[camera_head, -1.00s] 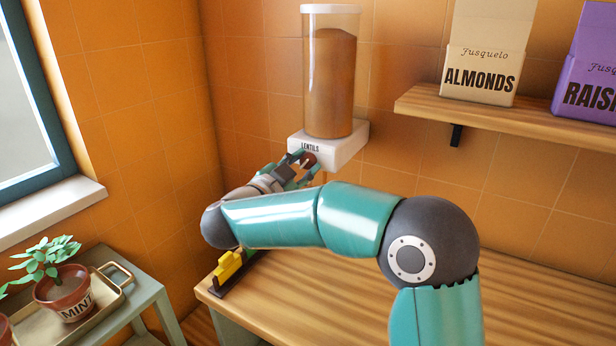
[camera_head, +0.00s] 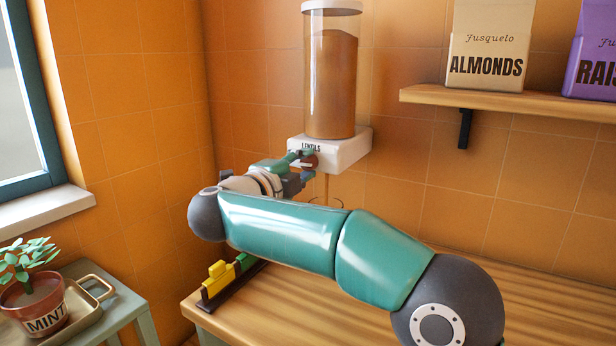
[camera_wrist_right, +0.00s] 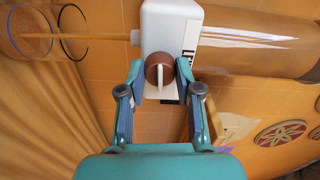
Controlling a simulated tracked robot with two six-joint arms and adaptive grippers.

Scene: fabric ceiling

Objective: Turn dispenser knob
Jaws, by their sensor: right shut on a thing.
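The lentils dispenser (camera_head: 331,85) is a clear cylinder of brown contents on a white base (camera_head: 345,150), mounted on the tiled wall. Its round brown knob (camera_head: 311,161) with a pale bar sits on the base's front; it shows closely in the right wrist view (camera_wrist_right: 153,72). My right gripper (camera_head: 302,168) is shut on the knob, one finger on each side. A thin brown stream (camera_wrist_right: 92,37) runs from the spout, away from the base, toward thin rings that look like a clear container's rim, mostly hidden in the head view. My left gripper is not in view.
A wooden counter (camera_head: 540,285) lies below the dispenser, with yellow and green blocks (camera_head: 218,278) in a dark holder at its left end. A shelf (camera_head: 520,103) holds almonds and raisins boxes at right. A potted mint (camera_head: 32,300) stands on a tray at left.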

